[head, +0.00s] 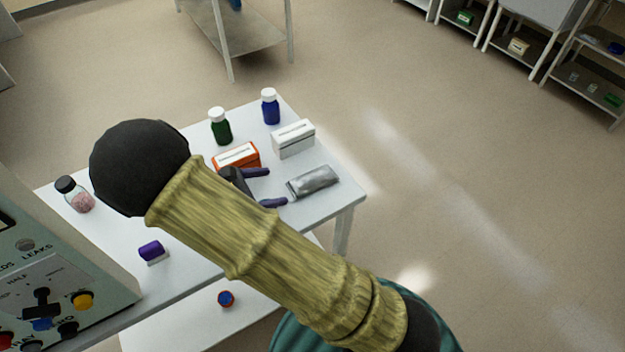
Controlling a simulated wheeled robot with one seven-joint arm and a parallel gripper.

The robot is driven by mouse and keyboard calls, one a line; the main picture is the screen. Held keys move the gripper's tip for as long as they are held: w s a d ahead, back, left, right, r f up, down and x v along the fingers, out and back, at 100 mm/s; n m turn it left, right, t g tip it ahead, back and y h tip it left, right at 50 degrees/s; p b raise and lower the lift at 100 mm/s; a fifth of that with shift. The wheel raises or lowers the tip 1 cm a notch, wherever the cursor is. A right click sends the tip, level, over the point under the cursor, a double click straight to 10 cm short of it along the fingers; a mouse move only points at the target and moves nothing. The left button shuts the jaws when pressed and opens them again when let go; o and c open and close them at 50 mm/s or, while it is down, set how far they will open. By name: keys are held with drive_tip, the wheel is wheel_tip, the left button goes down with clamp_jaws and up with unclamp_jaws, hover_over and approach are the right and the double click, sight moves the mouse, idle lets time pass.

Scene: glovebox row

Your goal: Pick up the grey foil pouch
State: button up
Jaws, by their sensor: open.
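The grey foil pouch (314,181) lies flat on the white table near its right front corner in the head view. My gripper (268,187) is open, with its two dark purple fingers pointing right toward the pouch. The fingertips are just left of the pouch, and nothing shows between them. I cannot tell how high they are above the table. My arm hides the gripper's base and part of the table.
On the white table (205,255), an orange-and-white box (237,157) and a white-grey box (293,139) stand behind the pouch. Green (220,128) and blue (270,107) bottles stand farther back. A purple-and-white item (152,251) and a black-capped jar (76,195) are at left.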

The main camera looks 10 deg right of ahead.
approach(313, 178)
drive_tip(key=x, duration=0.3)
drive_tip(key=shift+s+d, duration=0.1)
drive_tip(key=shift+s, duration=0.1)
drive_tip(key=shift+p+x, duration=0.45)
drive_tip(key=shift+x, duration=2.2)
drive_tip(key=shift+w+f, duration=0.1)
drive_tip(key=c, duration=1.1)
wheel_tip(313, 178, up, 10)
drive_tip(key=shift+r, duration=0.1)
